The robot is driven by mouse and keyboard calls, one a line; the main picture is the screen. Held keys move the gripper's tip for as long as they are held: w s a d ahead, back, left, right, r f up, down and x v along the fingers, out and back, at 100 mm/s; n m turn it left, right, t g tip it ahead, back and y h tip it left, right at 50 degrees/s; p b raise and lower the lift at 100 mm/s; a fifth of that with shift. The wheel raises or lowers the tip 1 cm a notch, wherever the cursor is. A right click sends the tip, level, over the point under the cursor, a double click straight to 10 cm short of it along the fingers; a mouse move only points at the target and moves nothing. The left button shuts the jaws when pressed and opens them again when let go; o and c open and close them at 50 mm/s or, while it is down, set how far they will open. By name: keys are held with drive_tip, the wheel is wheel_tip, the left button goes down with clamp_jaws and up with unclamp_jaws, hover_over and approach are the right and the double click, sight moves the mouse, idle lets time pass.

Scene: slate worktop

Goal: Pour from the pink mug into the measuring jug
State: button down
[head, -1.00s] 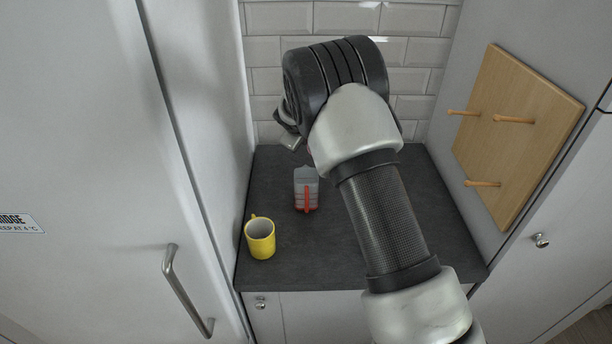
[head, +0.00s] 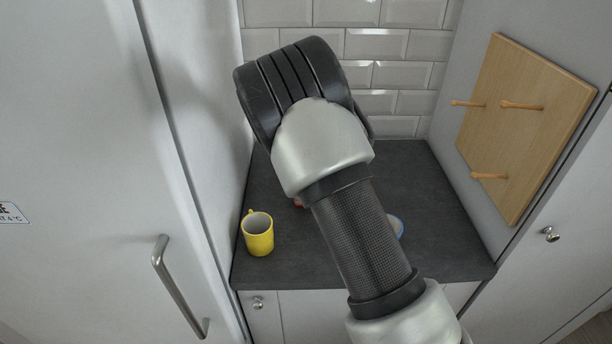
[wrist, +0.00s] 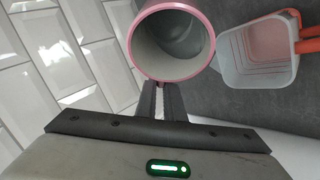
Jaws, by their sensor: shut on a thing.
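The pink mug (wrist: 130,42) is in the wrist view, its pink rim and pale grey inside facing the camera. My gripper (wrist: 161,88) is shut on the near side of the mug. The clear measuring jug (wrist: 232,62) with a red handle (wrist: 308,38) is to the right of the mug in the wrist view, on the dark worktop. The mug's rim comes close to the jug's edge in that picture; I cannot tell the gap in depth. In the head view my arm hides the gripper, the mug and nearly all of the jug; only a speck of red shows beside the arm.
A yellow mug (head: 258,238) stands on the slate worktop (head: 300,262) at the front left. A blue-rimmed dish (head: 398,227) shows partly behind my arm. A wooden peg board (head: 525,130) is on the right wall. White tiles (head: 400,75) back the worktop.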

drive_tip(key=shift+s+a+f+b, duration=0.15)
drive_tip(key=shift+a+b, duration=0.1)
drive_tip(key=shift+b, duration=0.3)
drive_tip(key=shift+d+b, duration=0.1)
drive_tip(key=shift+b, duration=0.4)
drive_tip(key=t+h+b, duration=0.1)
drive_tip(key=b, duration=0.4)
drive_tip(key=shift+r+n+b, duration=0.3)
drive_tip(key=shift+b, duration=0.1)
drive_tip(key=f+t+h+b, duration=0.1)
drive_tip(key=b, duration=0.7)
drive_tip(key=shift+s+t, duration=0.15)
drive_tip(key=shift+t, duration=0.25)
drive_tip(key=shift+s+a+r+n+t+h+b, duration=0.1)
drive_tip(key=shift+a+r+n+t+h+b, duration=0.15)
drive_tip(key=shift+b, duration=1.45)
drive_tip(key=shift+a+n+t+h+b, duration=0.15)
drive_tip(key=shift+t+b, duration=0.2)
drive_tip(key=shift+b, duration=1.35)
drive_tip(key=shift+s+a+r+t+h+b, duration=0.2)
drive_tip(key=shift+s+t+h+b, duration=0.15)
drive_tip(key=shift+b, duration=1.7)
drive_tip(key=shift+s+a+r+n+t, duration=0.15)
drive_tip(key=shift+s+a+n+t, duration=0.15)
drive_tip(key=shift+t, duration=0.15)
drive_tip(key=shift+s+a+r+n+t+h, duration=0.15)
drive_tip(key=shift+r+n+t+h, duration=0.25)
drive_tip(key=shift+r+t, duration=0.6)
